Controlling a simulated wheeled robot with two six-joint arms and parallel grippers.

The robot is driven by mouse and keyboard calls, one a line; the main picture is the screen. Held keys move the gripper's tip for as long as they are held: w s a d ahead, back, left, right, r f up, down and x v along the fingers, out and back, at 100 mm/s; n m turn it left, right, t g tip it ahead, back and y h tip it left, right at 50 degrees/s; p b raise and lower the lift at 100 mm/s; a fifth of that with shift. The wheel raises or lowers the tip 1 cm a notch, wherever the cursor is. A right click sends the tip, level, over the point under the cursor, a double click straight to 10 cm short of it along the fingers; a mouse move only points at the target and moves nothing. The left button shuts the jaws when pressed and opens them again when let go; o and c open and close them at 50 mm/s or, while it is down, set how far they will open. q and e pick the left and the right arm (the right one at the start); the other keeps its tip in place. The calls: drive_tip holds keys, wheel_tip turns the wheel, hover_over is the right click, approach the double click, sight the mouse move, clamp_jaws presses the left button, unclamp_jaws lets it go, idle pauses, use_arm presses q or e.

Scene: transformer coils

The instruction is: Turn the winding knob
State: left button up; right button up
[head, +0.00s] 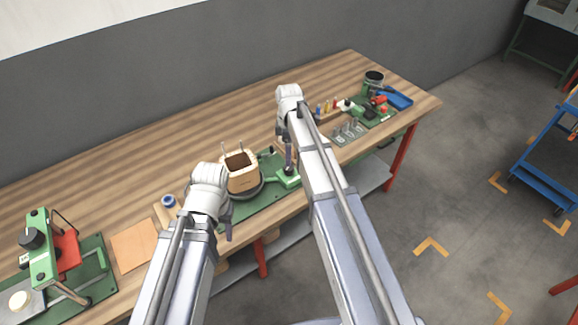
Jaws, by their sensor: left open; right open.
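A square wooden coil former (240,180) stands on a green base (262,200) in the middle of the workbench, in the head view. A green block (287,179) sits at the right end of that base. A small black part shows behind the former (266,152); I cannot tell whether it is the winding knob. My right gripper (290,166) is open and points down over the green block, partly hiding it; contact cannot be told. My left gripper (228,222) is open at the front left of the former, partly hidden by its own wrist.
A green machine (42,262) with a black round knob (31,238) and red part stands far left. A tan sheet (134,245) and blue-and-white spool (168,201) lie nearer. Coloured tools, a blue tray (397,100) and dark pot (374,78) crowd the right end.

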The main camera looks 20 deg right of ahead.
sight(289, 170)
wheel_tip(289, 170, down, 7)
drive_tip(key=b, duration=0.6)
clamp_jaws()
idle(0.5)
